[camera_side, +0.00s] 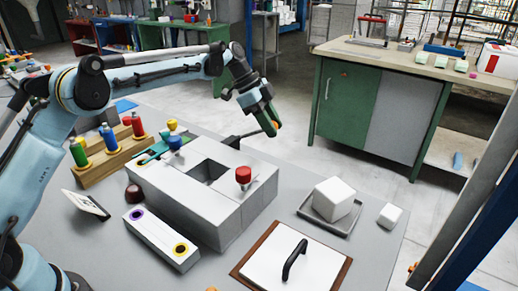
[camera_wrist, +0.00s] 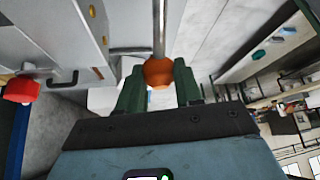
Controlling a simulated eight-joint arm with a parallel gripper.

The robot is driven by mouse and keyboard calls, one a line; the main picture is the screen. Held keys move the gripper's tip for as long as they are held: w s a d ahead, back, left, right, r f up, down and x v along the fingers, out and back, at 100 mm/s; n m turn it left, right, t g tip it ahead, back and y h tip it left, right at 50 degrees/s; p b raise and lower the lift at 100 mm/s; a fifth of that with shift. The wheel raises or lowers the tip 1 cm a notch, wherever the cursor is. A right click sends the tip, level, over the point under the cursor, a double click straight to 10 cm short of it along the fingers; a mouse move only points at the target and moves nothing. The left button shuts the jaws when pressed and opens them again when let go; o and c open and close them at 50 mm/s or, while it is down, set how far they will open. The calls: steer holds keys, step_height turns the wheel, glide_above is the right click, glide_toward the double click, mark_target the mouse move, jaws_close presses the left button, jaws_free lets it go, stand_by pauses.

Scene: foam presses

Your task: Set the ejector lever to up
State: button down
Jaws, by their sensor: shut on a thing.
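The ejector lever's orange ball knob (camera_wrist: 158,72) sits between the two green fingers of my gripper (camera_wrist: 159,80) in the wrist view. Its metal rod (camera_wrist: 159,28) runs from the knob to the top edge of that view. In the side view my gripper (camera_side: 268,122) is beyond the far right side of the grey press box (camera_side: 190,215). A bit of the orange knob (camera_side: 275,128) shows at the fingertips. My gripper is shut on the knob.
A red knob (camera_side: 243,174) stands on the box top beside a square opening. A white block (camera_side: 334,197) on a tray, a small white cube (camera_side: 390,215) and a white panel with a black handle (camera_side: 293,260) lie right. A bottle rack (camera_side: 105,160) stands left.

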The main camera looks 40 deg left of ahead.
steer(key=shift+a+r+h, duration=0.45)
steer(key=shift+a+h, duration=0.15)
steer(key=shift+a, duration=0.15)
steer(key=c, duration=1)
jaws_free()
steer(key=shift+c, duration=0.2)
steer(key=o, duration=0.3)
steer(key=shift+d, duration=0.1)
steer(key=shift+r, duration=0.15)
steer(key=v, duration=1.2)
